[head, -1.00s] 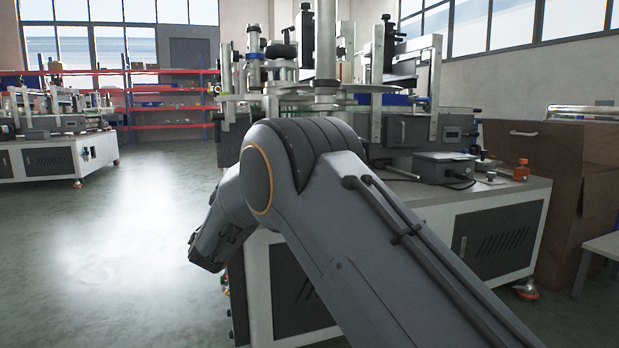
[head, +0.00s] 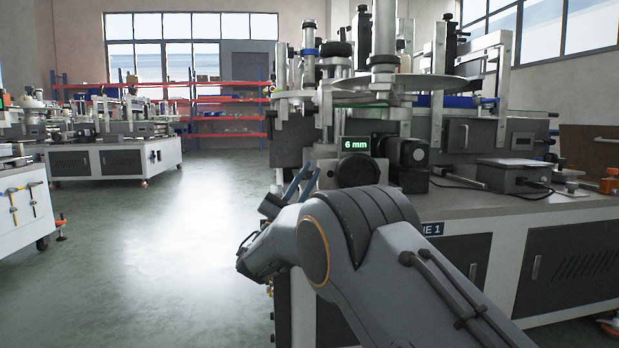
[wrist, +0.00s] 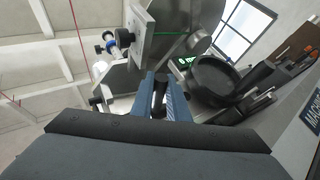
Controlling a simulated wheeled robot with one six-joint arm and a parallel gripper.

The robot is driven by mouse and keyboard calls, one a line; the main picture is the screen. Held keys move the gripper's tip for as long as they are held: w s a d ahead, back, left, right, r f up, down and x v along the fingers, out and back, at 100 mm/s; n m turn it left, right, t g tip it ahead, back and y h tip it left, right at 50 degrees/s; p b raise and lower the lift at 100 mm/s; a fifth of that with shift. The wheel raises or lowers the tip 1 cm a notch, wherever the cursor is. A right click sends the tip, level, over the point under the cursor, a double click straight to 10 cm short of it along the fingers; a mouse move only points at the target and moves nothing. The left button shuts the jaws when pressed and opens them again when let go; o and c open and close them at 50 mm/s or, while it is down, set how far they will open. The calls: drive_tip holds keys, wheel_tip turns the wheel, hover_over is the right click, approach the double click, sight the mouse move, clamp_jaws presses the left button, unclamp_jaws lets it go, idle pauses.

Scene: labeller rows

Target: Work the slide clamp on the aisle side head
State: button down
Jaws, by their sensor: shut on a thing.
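The aisle side head of the labeller (head: 330,110) shows its lit "6 mm" display (head: 355,145), with a dark round knob (head: 357,172) just under it. My gripper (head: 303,178) is low at the left of this head, its blue fingers pointing up. In the wrist view my gripper (wrist: 161,82) is shut on a dark, upright, round handle (wrist: 160,98), which looks like the slide clamp's. The large dark knob (wrist: 212,82) is just right of the fingers. The clamp's body and what the handle joins are mostly hidden.
The machine's white cabinet (head: 485,225) and a grey box (head: 515,175) on its top are at the right. A wide clear floor aisle (head: 185,230) lies to the left. More labellers (head: 110,160) and red shelving (head: 215,115) stand beyond.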

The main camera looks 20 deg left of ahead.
drive_tip(key=c, duration=1.7)
unclamp_jaws()
drive_tip(key=shift+p+v, duration=1.55)
drive_tip(key=shift+v, duration=2.45)
